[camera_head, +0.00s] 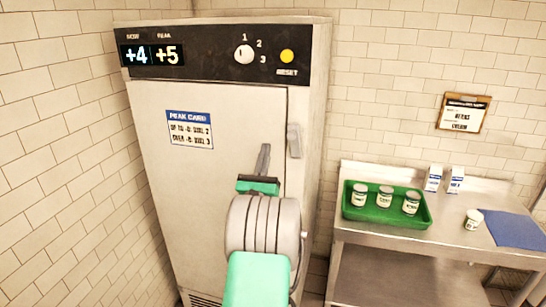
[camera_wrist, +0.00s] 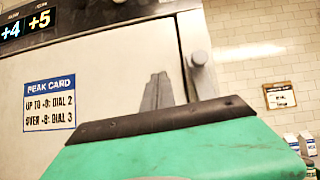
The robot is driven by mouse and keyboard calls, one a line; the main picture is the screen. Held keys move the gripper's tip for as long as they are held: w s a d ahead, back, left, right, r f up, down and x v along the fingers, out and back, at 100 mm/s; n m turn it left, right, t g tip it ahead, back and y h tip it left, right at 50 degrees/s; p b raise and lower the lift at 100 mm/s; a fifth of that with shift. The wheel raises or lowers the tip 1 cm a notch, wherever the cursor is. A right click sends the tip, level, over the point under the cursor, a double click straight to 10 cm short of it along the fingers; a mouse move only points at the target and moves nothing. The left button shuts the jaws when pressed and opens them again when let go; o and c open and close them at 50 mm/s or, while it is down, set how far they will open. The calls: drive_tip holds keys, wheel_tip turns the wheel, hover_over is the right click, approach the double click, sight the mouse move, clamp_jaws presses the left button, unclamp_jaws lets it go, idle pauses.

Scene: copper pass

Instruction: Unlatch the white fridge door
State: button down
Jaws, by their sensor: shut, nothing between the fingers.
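The white fridge (camera_head: 215,130) stands in the corner with its door (camera_head: 225,105) shut against the frame. A grey latch handle (camera_head: 294,141) sits at the door's right edge, and it also shows in the wrist view (camera_wrist: 199,75). My gripper (camera_head: 265,150) is shut and empty in front of the door, to the left of the latch and apart from it. In the wrist view the gripper's fingers (camera_wrist: 157,90) point up, left of the latch. The arm hides the lower part of the door.
A black panel (camera_head: 215,52) tops the fridge with a dial, a yellow button and readouts +4 and +5. A peak card (camera_head: 189,130) is on the door. A steel table (camera_head: 350,235) at right holds a green tray (camera_head: 385,222) with three jars, two cartons, another jar and a blue mat.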

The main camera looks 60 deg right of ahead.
drive_tip(key=w+a+f+b, duration=0.2)
drive_tip(key=a+b, duration=0.1)
drive_tip(key=a, duration=0.5)
drive_tip(key=shift+f, duration=0.4)
